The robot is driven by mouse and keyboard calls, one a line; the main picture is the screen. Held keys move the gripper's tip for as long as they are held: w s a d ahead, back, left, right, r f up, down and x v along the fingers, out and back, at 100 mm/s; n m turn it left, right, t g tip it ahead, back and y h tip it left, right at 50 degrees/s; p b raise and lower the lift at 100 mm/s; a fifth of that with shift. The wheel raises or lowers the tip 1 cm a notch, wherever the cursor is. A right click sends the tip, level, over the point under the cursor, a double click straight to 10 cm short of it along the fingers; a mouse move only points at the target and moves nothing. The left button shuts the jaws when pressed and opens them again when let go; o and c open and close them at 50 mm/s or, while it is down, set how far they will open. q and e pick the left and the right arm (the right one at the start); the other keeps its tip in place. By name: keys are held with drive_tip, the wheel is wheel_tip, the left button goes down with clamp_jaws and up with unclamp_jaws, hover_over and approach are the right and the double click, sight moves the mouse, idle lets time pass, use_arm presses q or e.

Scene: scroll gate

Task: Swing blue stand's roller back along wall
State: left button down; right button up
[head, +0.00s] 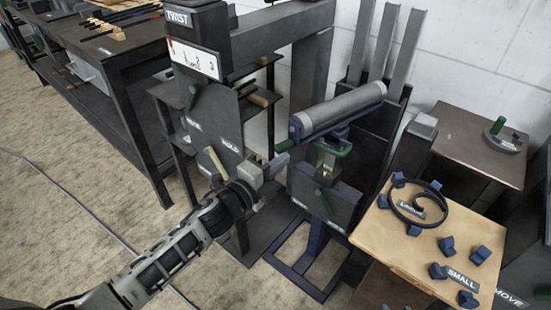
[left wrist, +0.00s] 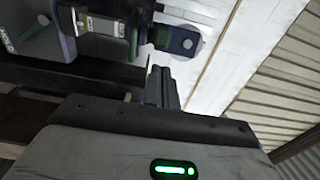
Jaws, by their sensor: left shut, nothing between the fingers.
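The blue stand (head: 296,262) stands on the floor at mid-picture, with a dark labelled panel (head: 345,212) on its post. Its grey roller (head: 342,108) lies on a blue cradle at the top, slanting up to the right. A green bar (head: 335,150) sits just below the roller. My left gripper (head: 268,170) is beside the near left end of the stand, below and left of the roller. It is shut and holds nothing. I cannot tell whether it touches the stand. The left wrist view shows dark fittings and a green handle (left wrist: 135,35) close up. My right gripper is out of view.
A dark machine labelled TWIST (head: 200,45) stands left of the stand. A wooden table (head: 370,235) with a black scroll and several blue blocks stands at the right. Upright grey posts (head: 385,45) stand behind the roller, near the white wall (head: 490,60). Floor at the left is open.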

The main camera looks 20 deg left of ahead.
use_arm(q)
drive_tip(key=shift+w+a, duration=0.35)
drive_tip(key=shift+a, duration=0.2)
